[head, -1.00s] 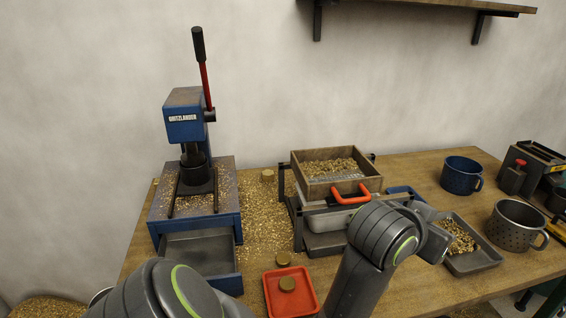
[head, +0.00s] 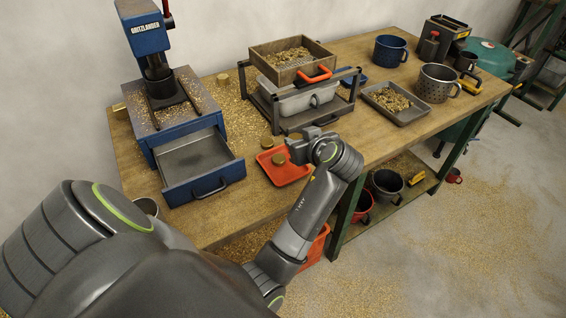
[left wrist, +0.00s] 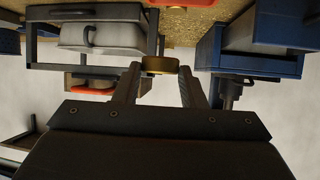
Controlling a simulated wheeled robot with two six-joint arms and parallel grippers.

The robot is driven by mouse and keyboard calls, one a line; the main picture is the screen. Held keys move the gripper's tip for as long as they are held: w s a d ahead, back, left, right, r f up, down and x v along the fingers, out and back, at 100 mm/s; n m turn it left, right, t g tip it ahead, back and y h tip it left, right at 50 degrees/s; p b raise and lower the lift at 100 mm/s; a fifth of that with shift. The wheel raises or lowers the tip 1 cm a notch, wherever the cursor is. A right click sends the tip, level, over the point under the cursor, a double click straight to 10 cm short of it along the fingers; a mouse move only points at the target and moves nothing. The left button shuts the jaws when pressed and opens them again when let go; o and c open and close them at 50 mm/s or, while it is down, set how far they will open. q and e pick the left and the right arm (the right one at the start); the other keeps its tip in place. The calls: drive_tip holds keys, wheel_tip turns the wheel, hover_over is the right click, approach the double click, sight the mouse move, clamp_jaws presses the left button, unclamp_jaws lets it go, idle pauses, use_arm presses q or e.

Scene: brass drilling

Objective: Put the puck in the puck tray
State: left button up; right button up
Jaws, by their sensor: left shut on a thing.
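The puck is a short brass disc (left wrist: 160,65), gripped between my left gripper's fingertips (left wrist: 161,80) in the left wrist view. In the head view my left gripper (head: 296,150) is at the right rear edge of the red puck tray (head: 292,178), seemingly just above it, with its fingers partly hidden. The held puck's gap above the tray cannot be told. My right gripper is not in view.
A blue press (head: 190,125) with its drawer (head: 205,165) pulled out stands left of the tray. A rack (head: 275,120) with a wooden sieve box (head: 255,65) stands behind. A grey tray of brass chips (head: 425,113) and mugs are to the right.

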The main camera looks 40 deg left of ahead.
sight(283, 167)
use_arm(q)
drive_tip(key=shift+n+g+y, duration=0.4)
drive_tip(key=shift+n+g, duration=0.3)
drive_tip(key=shift+g, duration=0.1)
drive_tip(key=f, duration=0.2)
drive_tip(key=a+f+p, duration=0.1)
drive_tip(key=f, duration=0.1)
drive_tip(key=s+f, duration=0.1)
drive_tip(key=f, duration=0.2)
drive_tip(key=shift+a, duration=0.2)
drive_tip(key=shift+f+p, duration=0.45)
drive_tip(key=shift+f, duration=1.9)
drive_tip(key=shift+f, duration=0.1)
drive_tip(key=o, duration=1)
drive_tip(key=shift+r, duration=0.2)
